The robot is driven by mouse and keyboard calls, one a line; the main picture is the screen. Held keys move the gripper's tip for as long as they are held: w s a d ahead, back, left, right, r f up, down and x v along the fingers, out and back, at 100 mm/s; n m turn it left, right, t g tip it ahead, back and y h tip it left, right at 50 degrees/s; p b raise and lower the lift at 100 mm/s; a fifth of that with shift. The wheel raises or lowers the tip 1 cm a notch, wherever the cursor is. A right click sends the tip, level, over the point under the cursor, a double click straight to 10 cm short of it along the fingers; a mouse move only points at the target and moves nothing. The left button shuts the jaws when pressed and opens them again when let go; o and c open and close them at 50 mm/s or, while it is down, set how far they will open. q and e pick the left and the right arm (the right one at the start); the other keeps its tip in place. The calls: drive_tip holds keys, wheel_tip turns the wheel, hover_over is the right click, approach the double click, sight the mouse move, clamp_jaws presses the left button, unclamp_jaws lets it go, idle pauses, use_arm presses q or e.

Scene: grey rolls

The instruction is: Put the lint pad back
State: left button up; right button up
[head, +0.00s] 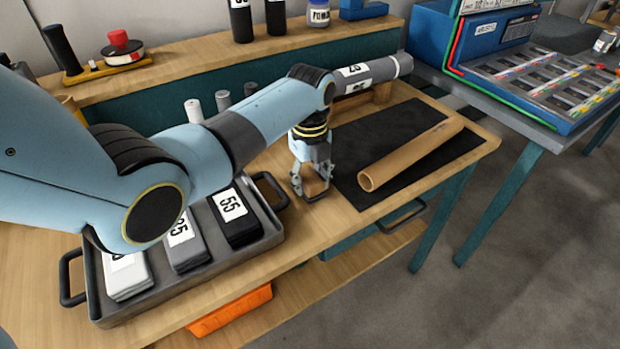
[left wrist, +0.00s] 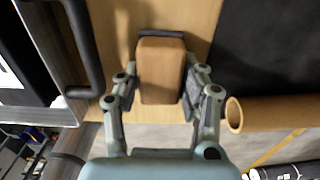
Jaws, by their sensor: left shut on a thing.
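The lint pad, which I take to be the brown block (left wrist: 160,72) with a dark strip along one end, sits between the fingers of my left gripper (left wrist: 160,90) in the left wrist view. In the head view my left gripper (head: 312,183) points down over the wooden bench (head: 290,235), between the tray and the black mat. It is shut on the pad, which is mostly hidden there by the fingers. I cannot tell whether the pad touches the bench. My right gripper is not in view.
A grey tray (head: 190,283) with numbered packs stands left of the gripper. A cardboard tube (head: 410,155) lies on the black mat (head: 355,190) to the right. A labelled grey roll (head: 385,70) rests behind. A blue case (head: 438,40) stands on another table.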

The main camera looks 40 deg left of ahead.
sight(311, 177)
use_arm(q)
drive_tip(key=shift+f, duration=0.15)
drive_tip(key=o, duration=1.1)
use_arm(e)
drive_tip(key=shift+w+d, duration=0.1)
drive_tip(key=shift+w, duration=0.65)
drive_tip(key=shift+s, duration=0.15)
use_arm(q)
drive_tip(key=shift+w+r, duration=0.1)
drive_tip(key=shift+r, duration=0.4)
wheel_tip(311, 177, up, 11)
drive_tip(key=shift+r+p, duration=0.15)
drive_tip(key=shift+p, duration=0.25)
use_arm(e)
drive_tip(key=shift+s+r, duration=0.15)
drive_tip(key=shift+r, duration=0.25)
